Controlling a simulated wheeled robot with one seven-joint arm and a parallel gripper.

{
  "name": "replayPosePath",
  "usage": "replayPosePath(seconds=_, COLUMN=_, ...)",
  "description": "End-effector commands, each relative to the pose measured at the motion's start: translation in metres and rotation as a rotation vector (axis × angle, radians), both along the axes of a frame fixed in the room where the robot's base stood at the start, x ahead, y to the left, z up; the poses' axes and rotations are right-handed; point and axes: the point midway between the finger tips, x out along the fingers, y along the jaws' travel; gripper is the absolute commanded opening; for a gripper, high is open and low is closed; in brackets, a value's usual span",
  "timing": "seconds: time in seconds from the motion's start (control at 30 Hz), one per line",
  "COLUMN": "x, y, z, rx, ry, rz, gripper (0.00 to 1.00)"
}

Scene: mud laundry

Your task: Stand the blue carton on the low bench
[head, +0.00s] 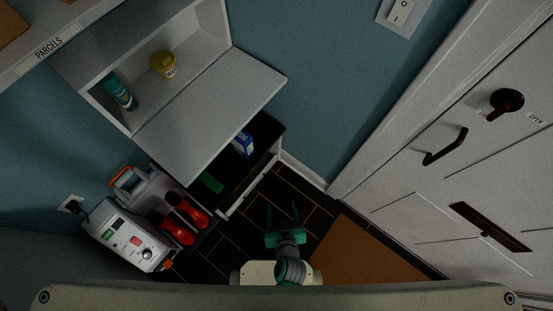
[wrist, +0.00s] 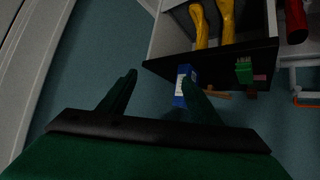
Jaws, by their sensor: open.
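The blue carton (head: 243,145), with white lettering, is on the dark top of the low bench (head: 264,131), under the raised flap of the cabinet, and looks upright. In the wrist view the carton (wrist: 181,90) shows behind the tip of one finger, which covers part of it. The wrist view looks upside down, with the bench's dark top (wrist: 215,62) beside the carton. My gripper (head: 282,207) is open and empty, in front of the bench and apart from the carton in the head view. Its fingers (wrist: 158,78) also show in the wrist view.
Red boots (head: 178,225) and a white machine (head: 130,238) are at left. The open cabinet flap (head: 210,105) overhangs the bench. A brown mat (head: 350,255) lies at right.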

Motion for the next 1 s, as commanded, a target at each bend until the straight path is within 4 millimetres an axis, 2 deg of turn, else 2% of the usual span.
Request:
replayPosePath(seconds=0.03, x=-0.015, y=-0.002, z=0.020, rx=-0.009, ry=-0.027, rz=-0.028, gripper=0.58)
replayPosePath(seconds=0.1, x=-0.028, y=-0.004, z=0.051, rx=-0.013, ry=-0.081, rz=-0.069, gripper=0.58)
replayPosePath(seconds=0.17, x=-0.037, y=-0.006, z=0.081, rx=-0.011, ry=-0.133, rz=-0.096, gripper=0.58)
replayPosePath(seconds=0.3, x=-0.055, y=-0.003, z=0.152, rx=0.014, ry=-0.259, rz=-0.129, gripper=0.58)
replayPosePath(seconds=0.4, x=-0.062, y=0.002, z=0.195, rx=0.042, ry=-0.334, rz=-0.131, gripper=0.58)
replayPosePath(seconds=0.5, x=-0.067, y=0.007, z=0.225, rx=0.067, ry=-0.386, rz=-0.127, gripper=0.58)
replayPosePath(seconds=0.6, x=-0.069, y=0.006, z=0.242, rx=0.082, ry=-0.415, rz=-0.123, gripper=0.58)
replayPosePath(seconds=0.67, x=-0.069, y=0.007, z=0.245, rx=0.087, ry=-0.422, rz=-0.122, gripper=0.58)
replayPosePath(seconds=1.0, x=-0.069, y=0.007, z=0.245, rx=0.088, ry=-0.423, rz=-0.122, gripper=0.58)
